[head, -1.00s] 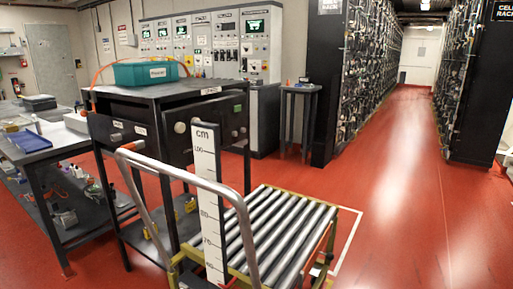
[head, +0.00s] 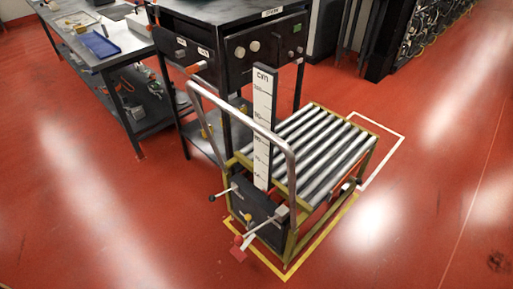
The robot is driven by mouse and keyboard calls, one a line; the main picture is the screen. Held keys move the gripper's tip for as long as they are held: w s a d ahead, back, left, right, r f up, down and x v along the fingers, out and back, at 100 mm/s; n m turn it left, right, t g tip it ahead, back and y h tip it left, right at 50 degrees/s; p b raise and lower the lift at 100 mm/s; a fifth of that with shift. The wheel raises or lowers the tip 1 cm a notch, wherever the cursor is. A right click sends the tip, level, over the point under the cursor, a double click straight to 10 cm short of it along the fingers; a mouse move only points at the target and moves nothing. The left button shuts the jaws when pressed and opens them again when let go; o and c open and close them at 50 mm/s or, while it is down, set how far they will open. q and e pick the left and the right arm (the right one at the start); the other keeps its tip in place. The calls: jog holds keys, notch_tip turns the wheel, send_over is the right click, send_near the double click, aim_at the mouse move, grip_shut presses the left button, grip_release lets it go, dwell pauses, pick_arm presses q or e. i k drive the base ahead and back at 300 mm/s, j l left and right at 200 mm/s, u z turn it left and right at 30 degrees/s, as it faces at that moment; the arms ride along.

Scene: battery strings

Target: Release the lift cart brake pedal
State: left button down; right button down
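The lift cart (head: 290,218) stands on the red floor with a yellow-green frame, a roller top (head: 318,145) and a grey push handle (head: 291,170). A black box (head: 252,205) is on its handle end. A small flat red piece (head: 238,254), which looks like the brake pedal, sits low at that end near the floor. A grey rod with a red tip (head: 240,240) is just above it. I cannot tell whether the pedal is pressed or up. Neither of my grippers is in view.
A black cabinet table (head: 240,55) stands behind the cart, and a workbench (head: 110,60) is at the upper left. A white height scale (head: 263,120) rises from the cart. Yellow (head: 322,235) and white floor lines run around the cart. The red floor in front is clear.

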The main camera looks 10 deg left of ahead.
aim_at(238, 252)
jog(key=k+j, duration=0.3)
jog(key=k, duration=0.2)
jog(key=k+j, duration=0.25)
jog(key=k, duration=0.2)
jog(key=k+j, duration=0.3)
jog(key=k, duration=0.2)
jog(key=k+j, duration=0.25)
jog(key=k, duration=0.2)
jog(key=k+j+z, duration=0.1)
jog(key=k+j, duration=0.2)
jog(key=k, duration=0.2)
jog(key=i+u, duration=0.35)
jog(key=i, duration=0.25)
jog(key=i+j+u, duration=0.1)
jog(key=i+u, duration=0.3)
jog(key=i, duration=0.35)
jog(key=i+l+u, duration=0.15)
jog(key=i+u, duration=0.2)
jog(key=i, duration=0.4)
jog(key=i+j+z, duration=0.1)
jog(key=i+z, duration=0.35)
jog(key=i+j+z, duration=0.25)
jog(key=i+z, duration=0.2)
jog(key=i+j+z, duration=0.3)
jog(key=z, duration=0.15)
jog(key=i+j+z, duration=0.3)
jog(key=j+z, duration=0.15)
jog(key=i+j+z, duration=0.15)
jog(key=j+z, duration=0.3)
jog(key=j, duration=0.2)
